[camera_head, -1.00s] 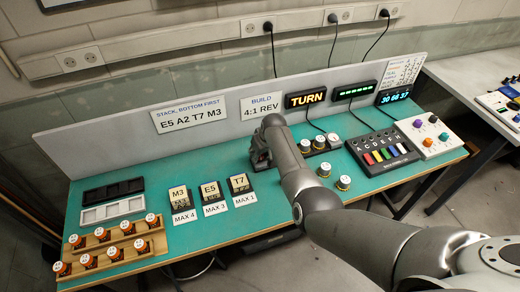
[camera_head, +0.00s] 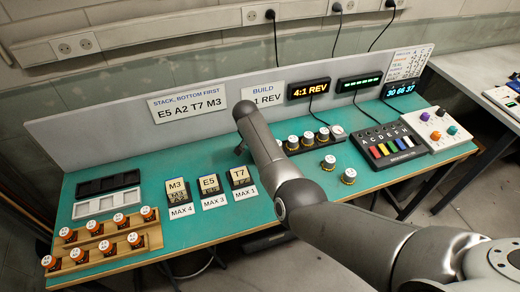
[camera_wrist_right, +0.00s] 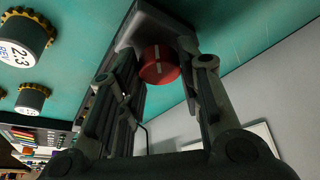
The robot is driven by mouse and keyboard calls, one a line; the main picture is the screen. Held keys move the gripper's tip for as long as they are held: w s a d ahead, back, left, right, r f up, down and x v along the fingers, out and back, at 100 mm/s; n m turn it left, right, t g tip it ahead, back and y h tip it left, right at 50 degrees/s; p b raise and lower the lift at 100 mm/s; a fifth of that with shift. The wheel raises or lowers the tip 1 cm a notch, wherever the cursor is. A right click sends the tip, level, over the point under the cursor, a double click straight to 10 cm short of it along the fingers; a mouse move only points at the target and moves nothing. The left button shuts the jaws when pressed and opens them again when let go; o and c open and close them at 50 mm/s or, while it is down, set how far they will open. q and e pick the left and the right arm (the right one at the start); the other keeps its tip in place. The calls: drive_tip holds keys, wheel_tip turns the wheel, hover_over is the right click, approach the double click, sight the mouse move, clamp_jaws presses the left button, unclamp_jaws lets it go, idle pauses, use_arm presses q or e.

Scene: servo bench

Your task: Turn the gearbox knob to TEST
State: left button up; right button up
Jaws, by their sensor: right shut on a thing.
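The red knob (camera_wrist_right: 158,66) with a pale pointer line shows in the right wrist view, on the end of a dark grey housing (camera_wrist_right: 150,24). My right gripper (camera_wrist_right: 156,58) has one finger on each side of the knob and is shut on it. In the head view my right gripper (camera_head: 241,148) is mostly hidden by my own arm, left of the row of gears (camera_head: 308,139); the knob is hidden there. I cannot read a TEST mark or where the pointer stands on a scale. My left gripper is not in view.
The display (camera_head: 309,89) reads 4:1 REV. Two loose gears (camera_head: 328,162) stand in front of the row. Labelled blocks (camera_head: 209,185) and a wooden rack (camera_head: 104,252) lie to the left. The keyed panel (camera_head: 387,146) is to the right.

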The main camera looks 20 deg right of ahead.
drive_tip(key=shift+m+g+h+b, duration=0.4)
drive_tip(key=shift+m+b, duration=0.9)
drive_tip(key=shift+b, duration=0.1)
drive_tip(key=o, duration=1)
drive_tip(key=v, duration=0.7)
drive_tip(key=shift+a+r, duration=0.1)
drive_tip(key=shift+r, duration=0.15)
drive_tip(key=shift+f, duration=0.1)
